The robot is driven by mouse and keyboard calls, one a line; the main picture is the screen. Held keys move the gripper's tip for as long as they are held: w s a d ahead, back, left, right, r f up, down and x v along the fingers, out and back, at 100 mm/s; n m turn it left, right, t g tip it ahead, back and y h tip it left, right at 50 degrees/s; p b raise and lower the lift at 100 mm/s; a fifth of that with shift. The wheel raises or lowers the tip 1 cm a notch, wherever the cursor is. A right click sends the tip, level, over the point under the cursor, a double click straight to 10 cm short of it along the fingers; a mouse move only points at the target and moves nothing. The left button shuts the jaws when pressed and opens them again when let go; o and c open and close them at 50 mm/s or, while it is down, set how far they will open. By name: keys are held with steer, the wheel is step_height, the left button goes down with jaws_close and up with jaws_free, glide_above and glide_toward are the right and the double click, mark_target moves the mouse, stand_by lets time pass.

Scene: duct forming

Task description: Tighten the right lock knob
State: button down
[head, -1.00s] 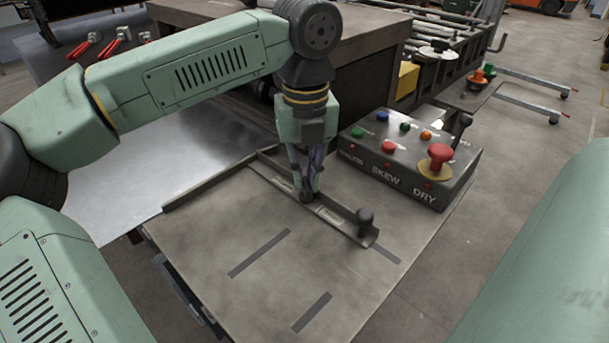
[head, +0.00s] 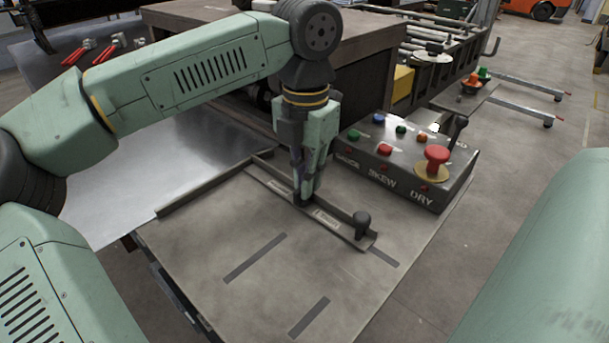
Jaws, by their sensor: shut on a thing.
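A dark metal guide bar (head: 328,220) lies across the grey work table. A black knob (head: 362,222) stands upright at its right end, clear of my gripper. My gripper (head: 303,199) points straight down at the middle of the bar, left of that knob. Its fingers are close together, shut on a small dark lock knob at the bar, which the fingertips mostly hide. I cannot tell from this view how tight either knob is.
A control box (head: 408,165) with coloured buttons and a red mushroom button (head: 437,158) stands close to the right of my gripper. The table's front surface (head: 220,235) is clear apart from dark strips. Red-handled tools (head: 75,55) lie at the back left.

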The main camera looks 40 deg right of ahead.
steer(key=shift+m, duration=0.6)
steer(key=c, duration=1.7)
jaws_free()
step_height(320, 180, up, 12)
steer(key=shift+s, duration=0.1)
